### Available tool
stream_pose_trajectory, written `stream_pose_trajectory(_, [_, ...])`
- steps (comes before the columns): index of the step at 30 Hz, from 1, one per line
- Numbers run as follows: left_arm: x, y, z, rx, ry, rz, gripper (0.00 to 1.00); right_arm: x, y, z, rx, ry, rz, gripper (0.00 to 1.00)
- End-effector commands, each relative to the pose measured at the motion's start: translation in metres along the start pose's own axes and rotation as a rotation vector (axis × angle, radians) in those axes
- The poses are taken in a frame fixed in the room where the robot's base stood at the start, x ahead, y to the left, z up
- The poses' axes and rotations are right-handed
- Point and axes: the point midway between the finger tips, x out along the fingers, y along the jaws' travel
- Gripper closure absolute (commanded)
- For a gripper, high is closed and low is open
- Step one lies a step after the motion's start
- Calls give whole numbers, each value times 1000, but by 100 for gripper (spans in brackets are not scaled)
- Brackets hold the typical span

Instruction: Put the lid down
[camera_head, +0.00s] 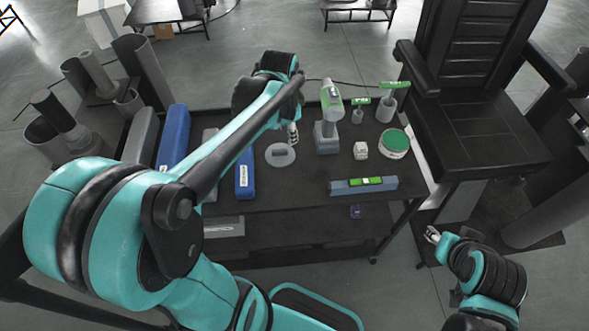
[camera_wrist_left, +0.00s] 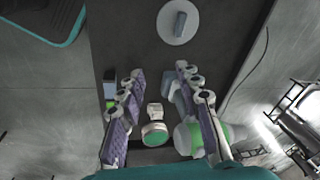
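The lid (camera_head: 281,154) is a flat light-grey disc with a darker bar handle on top. It appears to lie flat on the black table (camera_head: 290,215), left of the drill. In the left wrist view the lid (camera_wrist_left: 178,22) is whole and uncovered, beyond the fingertips. My left gripper (camera_head: 294,133) hangs close to the lid's far right side in the head view. The left wrist view shows its fingers (camera_wrist_left: 159,72) spread with nothing held between them. My right gripper (camera_head: 432,235) is off the table at lower right; its fingers are too small to judge.
A green-and-white drill (camera_head: 331,115) stands right of the lid. A spirit level (camera_head: 363,184) lies near the front. Blue boxes (camera_head: 245,175) lie to the left.

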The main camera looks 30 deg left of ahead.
Motion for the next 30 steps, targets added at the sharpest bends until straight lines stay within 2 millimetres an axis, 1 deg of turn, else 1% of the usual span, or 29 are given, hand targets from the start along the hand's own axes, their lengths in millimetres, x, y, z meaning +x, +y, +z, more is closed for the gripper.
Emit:
stream_pose_trajectory(1, [-12,21,4,-59,31,-26,66,0,0,0,0,0,0,60])
stream_pose_trajectory(3, [-24,44,9,-160,84,-59,66,0,0,0,0,0,0,60])
stream_pose_trajectory(5, [-32,64,14,-246,133,-82,66,0,0,0,0,0,0,60])
stream_pose_trajectory(6, [-35,77,18,-304,167,-94,66,0,0,0,0,0,0,60])
stream_pose_trajectory(9, [-40,105,28,-435,252,-110,66,0,0,0,0,0,0,60])
stream_pose_trajectory(12, [-39,126,36,-543,323,-110,66,0,0,0,0,0,0,60])
stream_pose_trajectory(15, [-37,139,42,-616,373,-104,66,0,0,0,0,0,0,60])
stream_pose_trajectory(18, [-35,146,44,-657,400,-99,66,0,0,0,0,0,0,60])
stream_pose_trajectory(27, [-34,147,45,-671,408,-98,66,0,0,0,0,0,0,60])
stream_pose_trajectory(30, [-26,148,46,-670,407,-98,66,8,0,5,0,0,0,60])
